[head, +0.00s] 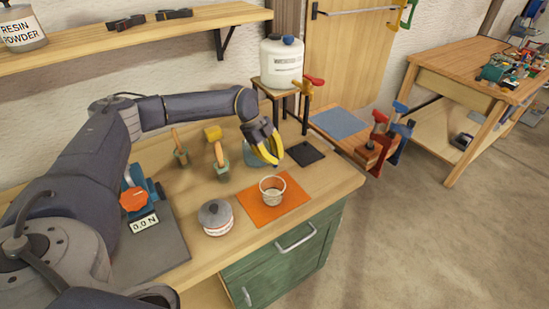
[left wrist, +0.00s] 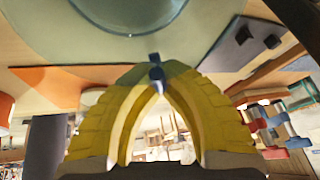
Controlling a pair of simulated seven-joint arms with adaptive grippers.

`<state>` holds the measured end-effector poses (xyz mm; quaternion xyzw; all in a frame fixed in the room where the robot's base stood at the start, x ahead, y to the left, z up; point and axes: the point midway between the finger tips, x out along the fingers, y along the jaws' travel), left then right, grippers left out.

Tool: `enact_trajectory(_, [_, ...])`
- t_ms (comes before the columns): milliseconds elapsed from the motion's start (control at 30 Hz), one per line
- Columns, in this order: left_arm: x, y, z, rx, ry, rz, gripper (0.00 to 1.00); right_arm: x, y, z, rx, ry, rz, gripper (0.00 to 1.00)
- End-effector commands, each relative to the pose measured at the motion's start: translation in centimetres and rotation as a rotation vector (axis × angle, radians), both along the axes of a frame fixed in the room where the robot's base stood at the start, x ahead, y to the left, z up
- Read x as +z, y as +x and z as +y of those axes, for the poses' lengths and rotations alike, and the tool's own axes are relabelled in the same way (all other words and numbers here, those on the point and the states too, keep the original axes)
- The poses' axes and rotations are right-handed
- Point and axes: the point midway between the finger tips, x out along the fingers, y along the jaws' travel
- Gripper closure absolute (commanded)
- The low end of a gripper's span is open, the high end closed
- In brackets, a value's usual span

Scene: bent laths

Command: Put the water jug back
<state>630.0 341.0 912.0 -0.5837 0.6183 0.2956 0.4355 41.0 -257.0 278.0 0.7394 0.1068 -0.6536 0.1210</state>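A pale green see-through water jug (head: 250,156) stands on the bench, partly hidden behind my left gripper (head: 271,162) in the head view. In the left wrist view the jug (left wrist: 130,28) fills the top, its round outline cut off by the frame edge. The yellow fingers of my left gripper (left wrist: 156,80) arch together there. Their tips are closed beside the jug on a thin part of it, with a small dark-blue piece showing between them. Whether the jug touches the bench is hard to tell. My right gripper is not in view.
A clear beaker (head: 272,190) stands on an orange mat (head: 290,207). A black pad (head: 305,153) lies bare at the right. A white canister (head: 281,65) with a tap stands on a stool behind.

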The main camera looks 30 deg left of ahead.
Motion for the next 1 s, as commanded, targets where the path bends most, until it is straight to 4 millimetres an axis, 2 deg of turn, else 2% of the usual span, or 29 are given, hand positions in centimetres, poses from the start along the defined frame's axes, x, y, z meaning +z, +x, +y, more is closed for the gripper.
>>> enact_trajectory(33, [0.0,0.0,0.0,0.0,0.0,0.0,0.93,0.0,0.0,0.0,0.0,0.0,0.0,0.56])
enact_trajectory(200, [0.0,0.0,0.0,0.0,0.0,0.0,0.73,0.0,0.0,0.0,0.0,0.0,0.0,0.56])
enact_trajectory(567, [0.5,0.0,0.1,0.0,0.0,-0.001,0.73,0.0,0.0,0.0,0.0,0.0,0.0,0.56])
enact_trajectory(667, [1.5,0.0,0.7,0.001,0.001,-0.002,0.73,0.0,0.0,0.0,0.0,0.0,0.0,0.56])
enact_trajectory(1000, [6.7,-0.4,3.4,0.001,0.0,-0.003,0.73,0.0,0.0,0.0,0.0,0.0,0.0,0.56])
